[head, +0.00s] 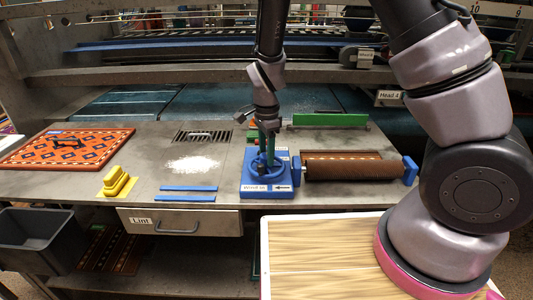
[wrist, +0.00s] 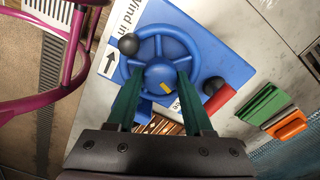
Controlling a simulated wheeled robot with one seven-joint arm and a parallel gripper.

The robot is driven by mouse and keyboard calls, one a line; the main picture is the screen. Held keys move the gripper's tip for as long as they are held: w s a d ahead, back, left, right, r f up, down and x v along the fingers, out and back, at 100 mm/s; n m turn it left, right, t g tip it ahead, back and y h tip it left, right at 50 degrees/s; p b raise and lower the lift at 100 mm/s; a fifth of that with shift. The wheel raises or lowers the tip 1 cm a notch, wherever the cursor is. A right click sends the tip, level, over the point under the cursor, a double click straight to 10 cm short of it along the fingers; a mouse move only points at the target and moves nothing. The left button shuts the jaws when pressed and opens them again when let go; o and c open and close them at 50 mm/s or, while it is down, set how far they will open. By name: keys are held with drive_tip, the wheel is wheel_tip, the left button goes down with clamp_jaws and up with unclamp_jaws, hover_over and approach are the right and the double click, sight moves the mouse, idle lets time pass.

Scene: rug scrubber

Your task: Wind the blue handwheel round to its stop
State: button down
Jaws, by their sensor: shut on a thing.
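The blue handwheel (head: 258,168) is mounted on a blue base plate (head: 252,190) at the middle of the bench. In the wrist view the handwheel (wrist: 188,47) has a round rim, spokes, a hub with a yellow mark, and a dark knob (wrist: 129,44) at the rim's upper left. A "Wind In" label with an arrow (wrist: 110,58) lies beside it. My gripper (head: 269,155) reaches down from above. In the wrist view the green fingers of my gripper (wrist: 160,80) stand on both sides of the hub, shut on it. The fingertip contact is partly hidden.
A brown roller (head: 352,168) with blue ends lies right of the wheel. A red handle (wrist: 219,98) is close beside the wheel. Left are white powder (head: 194,164), blue strips (head: 188,188), a yellow block (head: 117,182) and an orange patterned rug (head: 65,147).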

drive_tip(key=m, duration=2)
idle(0.7)
drive_tip(key=shift+c, duration=1.5)
unclamp_jaws()
drive_tip(key=shift+r, duration=0.1)
wheel_tip(320, 180, up, 11)
drive_tip(key=shift+f, duration=0.2)
